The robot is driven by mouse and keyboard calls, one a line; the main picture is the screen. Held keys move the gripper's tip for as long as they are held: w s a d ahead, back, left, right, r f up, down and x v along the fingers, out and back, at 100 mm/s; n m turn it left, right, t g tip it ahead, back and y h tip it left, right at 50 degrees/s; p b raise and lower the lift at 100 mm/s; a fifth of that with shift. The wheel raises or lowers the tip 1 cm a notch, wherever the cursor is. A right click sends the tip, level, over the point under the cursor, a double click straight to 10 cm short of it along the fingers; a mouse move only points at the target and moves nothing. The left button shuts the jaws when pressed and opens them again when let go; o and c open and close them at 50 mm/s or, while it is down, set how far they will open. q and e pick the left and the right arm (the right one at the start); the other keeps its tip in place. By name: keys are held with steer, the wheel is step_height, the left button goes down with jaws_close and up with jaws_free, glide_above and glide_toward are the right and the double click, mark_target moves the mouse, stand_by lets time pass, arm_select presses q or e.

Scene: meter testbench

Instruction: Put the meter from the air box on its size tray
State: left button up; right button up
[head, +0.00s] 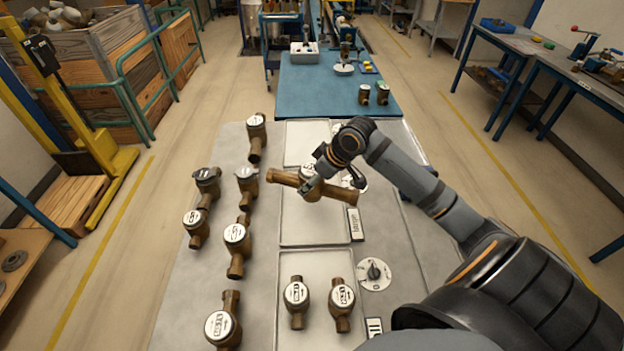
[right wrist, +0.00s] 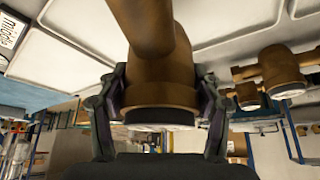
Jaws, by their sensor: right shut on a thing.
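My right gripper (head: 312,186) is shut on a brass meter (head: 342,193) with long pipe ends, which lies crosswise in the grip. In the right wrist view its brown body (right wrist: 158,65) fills the space between the fingers of my gripper (right wrist: 160,110). The meter is over the middle tray (head: 305,232), seemingly above its surface; the exact gap is unclear. The near tray (head: 318,262) holds two smaller meters (head: 297,296) (head: 341,300). The far tray (head: 300,135) is partly hidden by my arm. I cannot identify the air box. My left gripper is out of view.
Several brass meters (head: 236,240) stand on the grey table (head: 172,318) left of the trays. A round dial (head: 375,274) is right of the trays. A blue bench (head: 325,85) behind carries two meters (head: 383,94) and a pale box (head: 304,52).

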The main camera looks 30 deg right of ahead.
steer(key=shift+w+d+f, duration=0.1)
steer(key=shift+w+f, duration=0.1)
steer(key=shift+w, duration=0.05)
step_height(320, 180, down, 3)
steer(key=shift+w+f+p, duration=0.1)
steer(key=shift+f+p, duration=0.1)
steer(key=shift+p, duration=0.35)
steer(key=o, duration=1.4)
steer(key=shift+d+f, duration=0.1)
steer(key=shift+f, duration=0.1)
steer(key=o, duration=0.4)
steer(key=shift+r, duration=0.15)
